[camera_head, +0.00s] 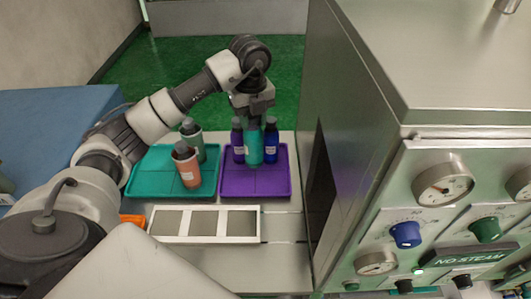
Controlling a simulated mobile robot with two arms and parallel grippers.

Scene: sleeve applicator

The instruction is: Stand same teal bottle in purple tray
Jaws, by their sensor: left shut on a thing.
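My left gripper (254,112) points down over the purple tray (235,186) and is shut on the teal bottle (254,148). The bottle is upright, between two purple-blue bottles (237,140) and (271,141) that stand in the tray. Its top is hidden by the gripper. I cannot tell whether its base touches the tray floor. My right gripper is not in view.
A teal tray (140,185) to the left holds an orange bottle (187,168) and a grey-green bottle (191,133). A white frame with three openings (205,208) lies in front. A large metal machine (415,185) with gauges and knobs stands close on the right.

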